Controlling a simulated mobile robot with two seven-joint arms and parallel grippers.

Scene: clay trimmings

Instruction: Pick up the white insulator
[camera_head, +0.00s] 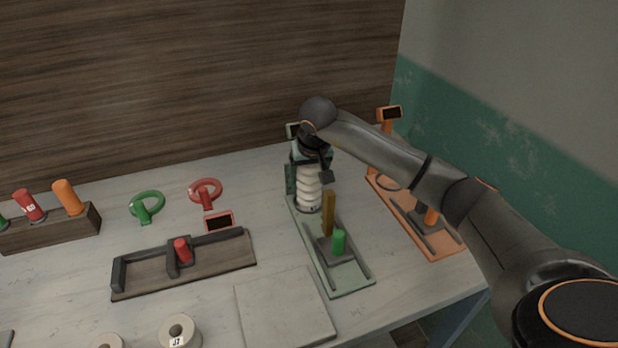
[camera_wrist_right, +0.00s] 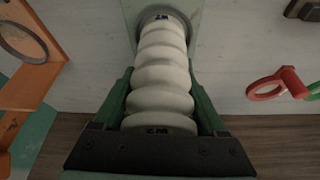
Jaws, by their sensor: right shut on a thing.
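The white insulator (camera_head: 308,188) is a ribbed stack with a metal-coloured lower end, standing upright over the green stand (camera_head: 349,287). It also shows in the right wrist view (camera_wrist_right: 162,76), running from the gripper to the stand. My right gripper (camera_head: 311,165) has come down over its upper part and is shut on it, with one finger on each side. Whether the insulator's lower end touches the stand or is slightly clear of it, I cannot tell. My left gripper is not in view.
An orange stand (camera_head: 446,243) is close on the right under my right arm. A green peg (camera_head: 339,240) and a brown upright bar (camera_head: 328,213) stand on the green stand. Left are red (camera_head: 205,190) and green (camera_head: 146,206) rings and a dark wooden fixture (camera_head: 215,259).

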